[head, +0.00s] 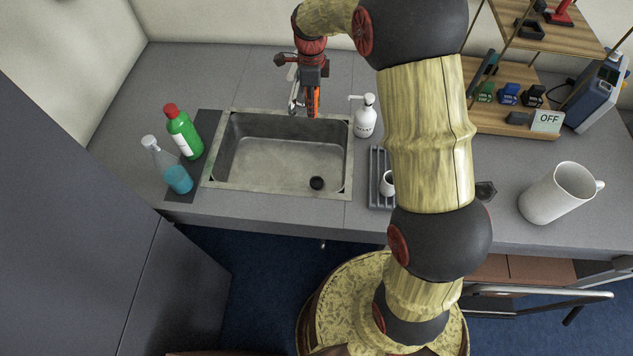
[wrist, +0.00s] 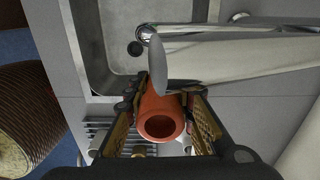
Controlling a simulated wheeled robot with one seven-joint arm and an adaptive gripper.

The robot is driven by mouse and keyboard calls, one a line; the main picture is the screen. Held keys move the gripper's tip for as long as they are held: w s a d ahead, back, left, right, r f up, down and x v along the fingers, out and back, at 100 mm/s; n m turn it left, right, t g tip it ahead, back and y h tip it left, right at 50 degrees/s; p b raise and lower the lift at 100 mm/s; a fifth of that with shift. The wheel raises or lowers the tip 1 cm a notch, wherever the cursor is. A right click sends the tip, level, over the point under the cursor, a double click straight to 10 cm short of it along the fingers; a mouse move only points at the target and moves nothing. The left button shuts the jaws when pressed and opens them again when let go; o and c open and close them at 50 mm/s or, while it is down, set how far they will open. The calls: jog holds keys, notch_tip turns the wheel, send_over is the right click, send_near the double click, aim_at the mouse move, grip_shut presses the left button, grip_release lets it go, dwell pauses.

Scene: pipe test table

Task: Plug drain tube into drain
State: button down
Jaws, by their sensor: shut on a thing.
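My gripper (head: 306,94) is behind the sink (head: 220,165), beside the faucet at its far edge. In the wrist view, its padded fingers (wrist: 165,96) are shut on an orange-red tube (wrist: 161,122), with its hollow end facing the camera. A strip of the tube shows in the head view (head: 313,101). The drain (head: 317,183) is a dark round hole in the sink floor, near the front right corner; it also shows in the wrist view (wrist: 135,48). The tube is apart from the drain. The tube's far end is partly hidden by a grey oval piece.
The chrome faucet (wrist: 200,30) lies close to the tube. A white soap dispenser (head: 366,118) stands right of the sink, near a dish rack (head: 376,165) with a cup (head: 388,185). Green (head: 184,132) and blue (head: 177,177) bottles stand at left. The sink basin is empty.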

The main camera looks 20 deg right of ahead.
jog(key=s+f+n+b, duration=0.4)
jog(key=f, duration=0.5)
jog(key=s+a+f+n+b, duration=0.1)
jog(key=s+f+n+b, duration=0.3)
jog(key=f, duration=0.6)
jog(key=shift+s+a+f+n, duration=0.25)
jog(key=shift+s+f+n, duration=0.05)
jog(key=shift+f+b, duration=1.45)
jog(key=shift+f, duration=1.3)
jog(key=shift+f+b, duration=0.4)
jog(key=shift+f, duration=0.95)
jog(key=c, duration=1.7)
grip_release()
jog(key=shift+c, duration=0.2)
jog(key=shift+o, duration=1.4)
